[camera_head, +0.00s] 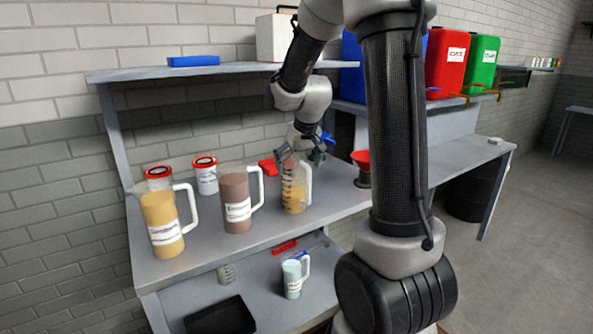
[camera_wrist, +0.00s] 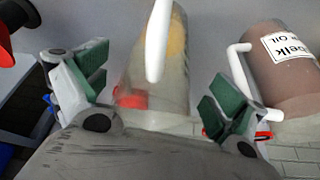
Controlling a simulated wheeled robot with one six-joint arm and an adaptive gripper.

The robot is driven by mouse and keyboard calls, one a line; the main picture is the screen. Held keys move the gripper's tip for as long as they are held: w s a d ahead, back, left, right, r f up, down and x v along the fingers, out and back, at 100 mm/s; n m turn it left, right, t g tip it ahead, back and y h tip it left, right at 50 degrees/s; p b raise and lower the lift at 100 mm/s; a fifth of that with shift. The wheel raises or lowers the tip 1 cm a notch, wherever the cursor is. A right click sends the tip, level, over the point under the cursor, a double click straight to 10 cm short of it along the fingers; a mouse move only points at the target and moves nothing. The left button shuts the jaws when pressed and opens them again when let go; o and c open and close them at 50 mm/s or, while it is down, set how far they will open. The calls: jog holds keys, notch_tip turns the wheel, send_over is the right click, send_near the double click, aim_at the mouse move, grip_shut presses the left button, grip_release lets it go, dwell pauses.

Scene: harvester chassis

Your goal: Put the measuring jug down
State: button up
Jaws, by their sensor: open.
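The measuring jug (camera_head: 294,197) is clear with dark graduation marks, a white handle and some yellow liquid low inside. It stands upright on the workbench (camera_head: 330,196). My gripper (camera_head: 301,156) is at its upper part, with the fingers open. In the wrist view the jug (camera_wrist: 178,88) lies between the spread green pads of my gripper (camera_wrist: 155,92), with visible gaps at both sides. Its white handle (camera_wrist: 158,40) runs up the middle of that view. Part of the jug's rim is hidden by my gripper in the head view.
A brown-filled jug (camera_head: 236,202) stands close left, also in the wrist view (camera_wrist: 285,75). A yellow-filled jug (camera_head: 161,220) and a white tub (camera_head: 206,180) are farther left. A red funnel (camera_head: 361,158) stands right. A shelf (camera_head: 215,71) hangs above, and a lower shelf holds a small jug (camera_head: 292,279).

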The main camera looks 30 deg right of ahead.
jog(key=d+v, duration=0.1)
jog(key=v, duration=0.8)
jog(key=s+a+n, duration=0.1)
jog(key=s+a, duration=0.2)
jog(key=s, duration=0.9)
jog(key=s+a, duration=0.4)
jog(key=s, duration=0.9)
jog(key=shift+r+n+y, duration=0.4)
jog(key=shift+a, duration=0.15)
